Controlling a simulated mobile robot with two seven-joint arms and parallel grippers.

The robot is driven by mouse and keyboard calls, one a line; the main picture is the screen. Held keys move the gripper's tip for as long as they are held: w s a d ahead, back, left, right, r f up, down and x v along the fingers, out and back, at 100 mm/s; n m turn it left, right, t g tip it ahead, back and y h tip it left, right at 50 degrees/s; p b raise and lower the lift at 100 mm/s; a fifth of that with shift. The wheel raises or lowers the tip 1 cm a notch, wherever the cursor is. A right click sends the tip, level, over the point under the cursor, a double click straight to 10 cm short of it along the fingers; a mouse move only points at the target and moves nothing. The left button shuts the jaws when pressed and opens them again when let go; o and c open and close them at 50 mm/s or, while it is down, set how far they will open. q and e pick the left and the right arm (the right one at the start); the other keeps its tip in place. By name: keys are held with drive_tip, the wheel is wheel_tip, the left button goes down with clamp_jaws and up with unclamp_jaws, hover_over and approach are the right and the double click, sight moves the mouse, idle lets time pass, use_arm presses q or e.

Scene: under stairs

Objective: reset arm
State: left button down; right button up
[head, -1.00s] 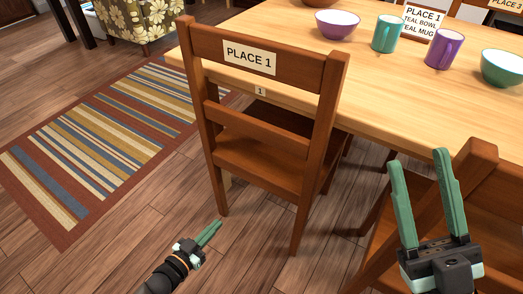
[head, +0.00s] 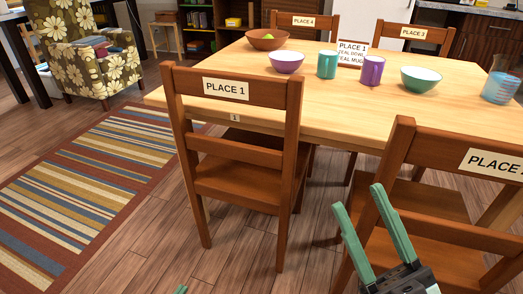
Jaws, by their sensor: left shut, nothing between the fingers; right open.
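My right gripper (head: 360,198) is open and empty, its two green fingers pointing up in front of the chair at the right. Only a small green tip of my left gripper (head: 181,289) shows at the bottom edge; it is shut and empty, low over the floor. The rest of my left gripper is out of the picture. Neither gripper is seen holding anything.
The PLACE 1 chair (head: 239,158) and PLACE 2 chair (head: 440,145) stand at the wooden table (head: 330,108). It bears a purple bowl (head: 286,64), teal mug (head: 327,65), purple mug (head: 372,70) and teal bowl (head: 421,80). Floor left of the PLACE 1 chair is clear, with a striped rug (head: 85,190).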

drive_tip(key=w+d+f+m+g+h+p, duration=0.3)
drive_tip(key=w+f+m+g+h+p, duration=0.35)
drive_tip(key=p, duration=0.85)
use_arm(q)
drive_tip(key=s+d+r+g+y+p, duration=0.1)
drive_tip(key=s+r+p, duration=0.3)
drive_tip(key=r, duration=0.6)
drive_tip(key=s+d+r+n+g+p, duration=0.1)
drive_tip(key=r+p, duration=0.4)
drive_tip(key=r, duration=0.6)
drive_tip(key=s+d+r+g+y+p, duration=0.1)
drive_tip(key=s+d+r+g+p, duration=0.2)
drive_tip(key=r, duration=0.7)
drive_tip(key=s+p, duration=0.2)
drive_tip(key=s, duration=0.1)
drive_tip(key=shift+s+d+r+n+g+y+p, duration=0.2)
drive_tip(key=shift+s+n+g+y+p, duration=0.1)
drive_tip(key=shift+s+n+p, duration=0.1)
use_arm(e)
drive_tip(key=s+d+f+m+g+h, duration=0.2)
drive_tip(key=s+f+m+g+h, duration=0.1)
drive_tip(key=s+f+g+h, duration=0.2)
drive_tip(key=s+f+g, duration=0.1)
drive_tip(key=s+f, duration=0.1)
drive_tip(key=s, duration=0.1)
drive_tip(key=shift+s+f+h, duration=0.35)
drive_tip(key=shift+f, duration=0.05)
